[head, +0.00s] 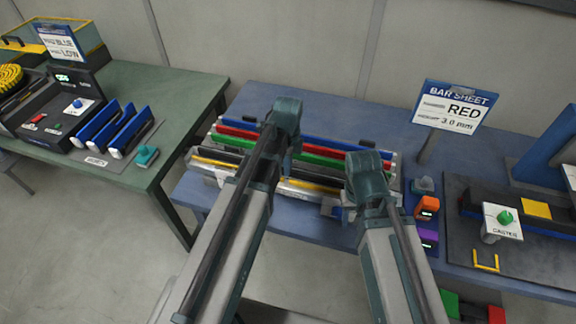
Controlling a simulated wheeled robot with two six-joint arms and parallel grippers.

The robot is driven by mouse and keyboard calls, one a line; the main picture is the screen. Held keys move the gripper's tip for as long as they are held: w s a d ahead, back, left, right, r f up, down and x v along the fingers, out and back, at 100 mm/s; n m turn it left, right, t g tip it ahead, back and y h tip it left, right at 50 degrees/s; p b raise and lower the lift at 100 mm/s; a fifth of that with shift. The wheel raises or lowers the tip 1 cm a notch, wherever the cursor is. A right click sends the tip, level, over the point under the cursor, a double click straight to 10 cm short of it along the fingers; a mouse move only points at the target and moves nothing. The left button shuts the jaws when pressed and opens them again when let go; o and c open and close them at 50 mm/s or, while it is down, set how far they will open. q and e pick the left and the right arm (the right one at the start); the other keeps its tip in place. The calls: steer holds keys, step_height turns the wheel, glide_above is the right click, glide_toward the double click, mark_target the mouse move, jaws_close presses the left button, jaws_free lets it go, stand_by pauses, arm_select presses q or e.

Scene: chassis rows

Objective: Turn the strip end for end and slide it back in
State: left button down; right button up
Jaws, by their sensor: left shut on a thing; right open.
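A rack of long parallel strips lies on the blue table, with blue (345,143), red (236,132) and green (231,143) strips toward the back. Dark and yellow strips (215,162) lie along the front. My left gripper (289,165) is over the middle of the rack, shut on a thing. Its arm hides the held thing, so I cannot tell which strip it is. My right gripper (336,208) is open at the rack's front edge, toward the right end. My arms cover much of the rack's middle.
A "BAR SHEET" sign (451,107) reading RED and 3.0 mm stands behind the rack's right end. Orange (427,207) and purple (427,240) blocks sit right of it. A dark mat (462,190) with a caster station is further right. A green table (180,90) stands left.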

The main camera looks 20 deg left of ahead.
arm_select(q)
steer(key=c, duration=0.8)
jaws_free()
steer(key=shift+r, duration=0.15)
step_height(320, 180, up, 14)
steer(key=p, duration=1.4)
steer(key=shift+f, duration=0.25)
steer(key=s+d+f+n+y+b, duration=0.1)
steer(key=s+d+f+n+b, duration=0.8)
steer(key=s+n, duration=0.4)
steer(key=shift+s+d+f+n, duration=0.15)
steer(key=shift+s+d+n, duration=0.2)
steer(key=shift+d+n, duration=0.35)
